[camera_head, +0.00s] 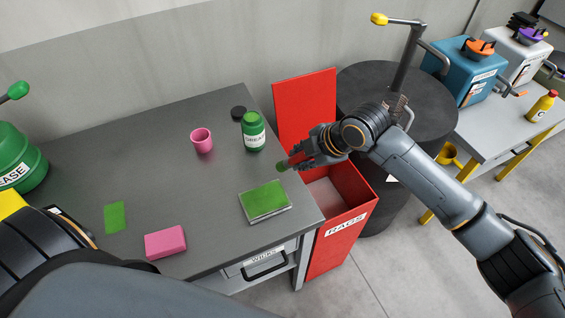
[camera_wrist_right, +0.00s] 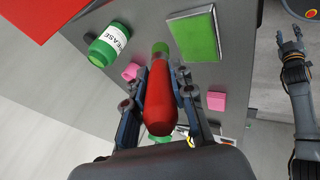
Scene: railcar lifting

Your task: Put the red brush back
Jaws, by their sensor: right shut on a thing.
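My right gripper (camera_head: 300,158) is over the right end of the grey workbench, near the open red bin. In the right wrist view, my right gripper (camera_wrist_right: 160,98) is shut on the red brush (camera_wrist_right: 168,95), with its rounded red handle towards the camera. The brush's green tip (camera_head: 283,166) points left in the head view, above the bench. My left gripper is out of the head view. In the right wrist view, my left gripper (camera_wrist_right: 291,42) shows small at the upper right, its fingers apart and nothing seen between them.
A green grease jar (camera_head: 253,133), a pink cup (camera_head: 202,140), a green-topped pad (camera_head: 264,201), a pink block (camera_head: 165,242) and a green patch (camera_head: 115,217) are on the workbench (camera_head: 165,190). The red RAGS bin (camera_head: 340,236) stands open beside it. A dark drum (camera_head: 430,100) is behind.

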